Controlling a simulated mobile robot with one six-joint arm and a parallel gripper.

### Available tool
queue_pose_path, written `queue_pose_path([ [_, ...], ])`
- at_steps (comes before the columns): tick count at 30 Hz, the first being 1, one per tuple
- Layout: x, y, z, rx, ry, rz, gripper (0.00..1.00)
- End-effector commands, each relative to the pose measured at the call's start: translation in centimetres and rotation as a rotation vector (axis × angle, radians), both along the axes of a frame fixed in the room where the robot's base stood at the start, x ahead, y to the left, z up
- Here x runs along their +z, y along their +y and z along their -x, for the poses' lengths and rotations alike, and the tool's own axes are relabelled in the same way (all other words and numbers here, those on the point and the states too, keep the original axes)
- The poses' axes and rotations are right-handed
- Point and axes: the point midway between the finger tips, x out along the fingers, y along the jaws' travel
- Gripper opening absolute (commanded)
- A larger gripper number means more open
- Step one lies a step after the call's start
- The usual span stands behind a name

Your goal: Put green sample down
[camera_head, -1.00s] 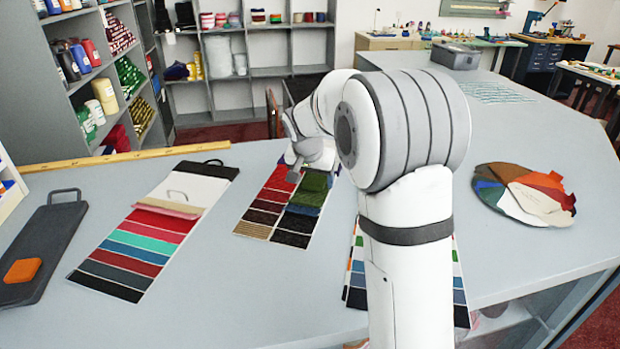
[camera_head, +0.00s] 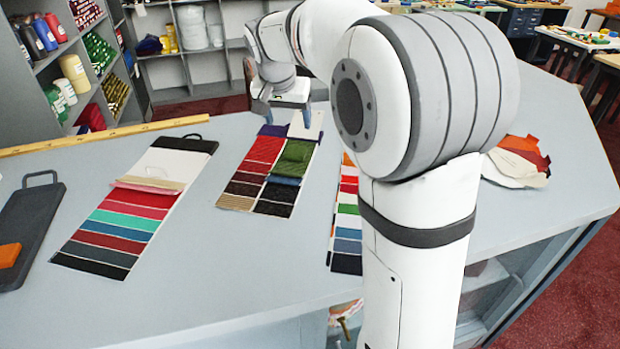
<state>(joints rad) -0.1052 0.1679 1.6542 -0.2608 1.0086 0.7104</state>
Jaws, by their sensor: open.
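The green sample (camera_head: 295,156) lies on the middle swatch card (camera_head: 232,190), in the right column of its colour patches, over or against the dark blue patch. It looks like a small textured dark-green piece, and nothing grips it. My gripper (camera_head: 278,108) is open and empty, above and behind the sample near the card's far end, apart from it. The fingertips are small and partly unclear. My own arm hides much of the right side.
A further colour card (camera_head: 347,220) is partly behind my arm. A fan of swatches (camera_head: 517,160) lies right. The front counter is bare.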

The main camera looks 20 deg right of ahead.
Motion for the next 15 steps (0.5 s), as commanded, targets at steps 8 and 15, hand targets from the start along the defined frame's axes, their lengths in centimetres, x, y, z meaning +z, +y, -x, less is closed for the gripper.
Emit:
queue_pose_path([
  [8, -1.3, -1.6, 9.2, 0.148, 0.069, -0.007, 0.71],
  [15, -5.8, -2.5, 21.8, 0.362, 0.141, -0.028, 0.71],
])
